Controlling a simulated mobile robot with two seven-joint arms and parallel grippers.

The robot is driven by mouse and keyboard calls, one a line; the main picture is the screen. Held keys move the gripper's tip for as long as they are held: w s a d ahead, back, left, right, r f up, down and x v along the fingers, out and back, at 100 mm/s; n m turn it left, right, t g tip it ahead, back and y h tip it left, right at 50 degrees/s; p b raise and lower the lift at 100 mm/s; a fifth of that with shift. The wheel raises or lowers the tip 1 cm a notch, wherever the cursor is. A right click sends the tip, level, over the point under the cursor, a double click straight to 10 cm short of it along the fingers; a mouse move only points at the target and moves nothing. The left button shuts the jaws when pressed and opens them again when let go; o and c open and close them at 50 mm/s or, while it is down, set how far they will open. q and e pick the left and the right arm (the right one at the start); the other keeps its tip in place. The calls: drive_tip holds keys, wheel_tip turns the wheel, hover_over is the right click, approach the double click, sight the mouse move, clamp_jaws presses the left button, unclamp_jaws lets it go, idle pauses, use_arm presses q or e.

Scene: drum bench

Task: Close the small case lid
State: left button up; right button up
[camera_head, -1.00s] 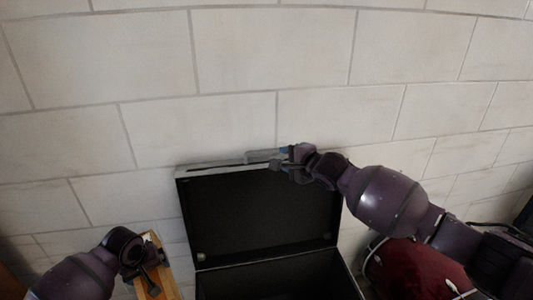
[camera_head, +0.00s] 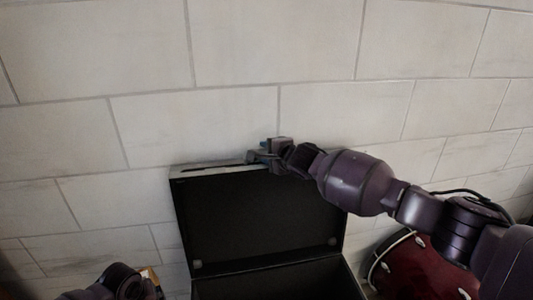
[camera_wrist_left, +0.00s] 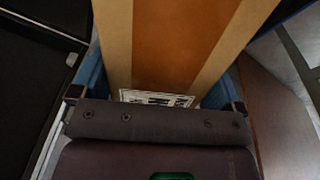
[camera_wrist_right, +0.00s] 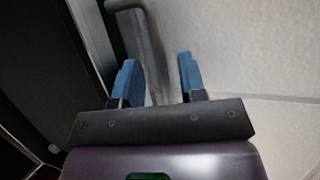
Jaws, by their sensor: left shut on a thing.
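The black case stands open against the wall; its lid (camera_head: 255,215) is raised nearly upright and its dark base (camera_head: 285,283) lies below. My right gripper (camera_head: 264,152) is at the lid's top edge. In the right wrist view its blue fingers (camera_wrist_right: 158,78) are apart, with a grey bent handle (camera_wrist_right: 148,35) between them and gaps beside it. I cannot tell whether a finger touches the lid. My left gripper (camera_wrist_left: 155,88) is shut on a wooden piece (camera_wrist_left: 180,45) with a light border and a printed label. In the head view it is low at the left, mostly cut off.
A dark red drum (camera_head: 415,268) stands right of the case, under my right arm. The tiled wall (camera_head: 230,120) is close behind the lid. Part of the open case (camera_wrist_left: 30,75) shows left of the wooden piece in the left wrist view.

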drive_tip(key=shift+r, duration=0.15)
drive_tip(key=shift+c, duration=0.3)
clamp_jaws()
use_arm(q)
drive_tip(key=shift+r, duration=0.1)
